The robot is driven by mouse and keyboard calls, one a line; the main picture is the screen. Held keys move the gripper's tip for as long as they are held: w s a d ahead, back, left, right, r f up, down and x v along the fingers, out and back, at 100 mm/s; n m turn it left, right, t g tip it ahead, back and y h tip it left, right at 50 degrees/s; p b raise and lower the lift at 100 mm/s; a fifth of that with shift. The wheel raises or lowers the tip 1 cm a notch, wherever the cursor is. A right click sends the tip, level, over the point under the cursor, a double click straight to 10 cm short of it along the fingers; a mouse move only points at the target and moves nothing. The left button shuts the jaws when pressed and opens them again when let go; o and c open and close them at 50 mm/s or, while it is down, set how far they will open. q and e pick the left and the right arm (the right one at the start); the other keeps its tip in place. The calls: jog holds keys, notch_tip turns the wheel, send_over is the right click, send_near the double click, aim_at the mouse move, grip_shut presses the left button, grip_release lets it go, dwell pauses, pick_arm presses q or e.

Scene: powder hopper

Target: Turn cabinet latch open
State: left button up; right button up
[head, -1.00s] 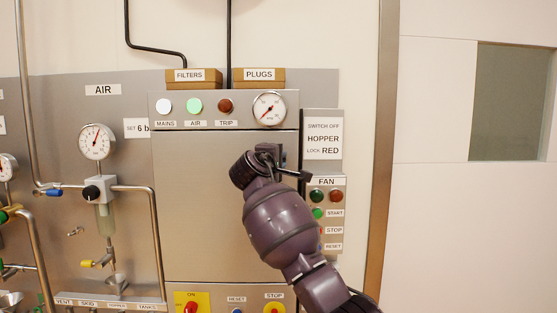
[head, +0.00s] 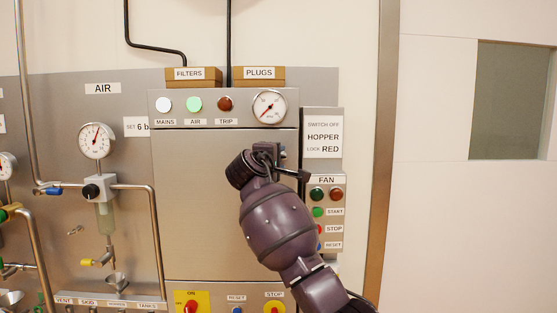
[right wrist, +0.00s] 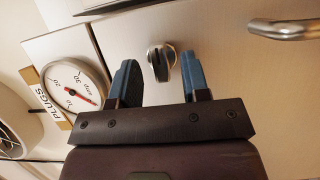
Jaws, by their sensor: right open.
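The cabinet (head: 205,200) is a grey metal box with a closed door in the head view. Its latch (right wrist: 159,62) is a small dark and silver knob on the door face, seen in the right wrist view. My right gripper (right wrist: 158,80) is open, with one blue finger on each side of the latch. The right finger looks very close to the latch; I cannot tell if it touches. A wider gap shows at the left finger. In the head view my right wrist covers the latch. My left gripper is not in view.
A bar handle (right wrist: 289,28) stands out from the door near the latch. A round gauge (head: 269,107) sits above on the cabinet. The fan button box (head: 327,215) and a hopper sign (head: 323,138) are close to the right.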

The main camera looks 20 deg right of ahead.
jog(key=b+v, duration=0.1)
jog(key=v, duration=0.8)
jog(key=shift+s+a, duration=0.15)
jog(key=shift+s, duration=0.1)
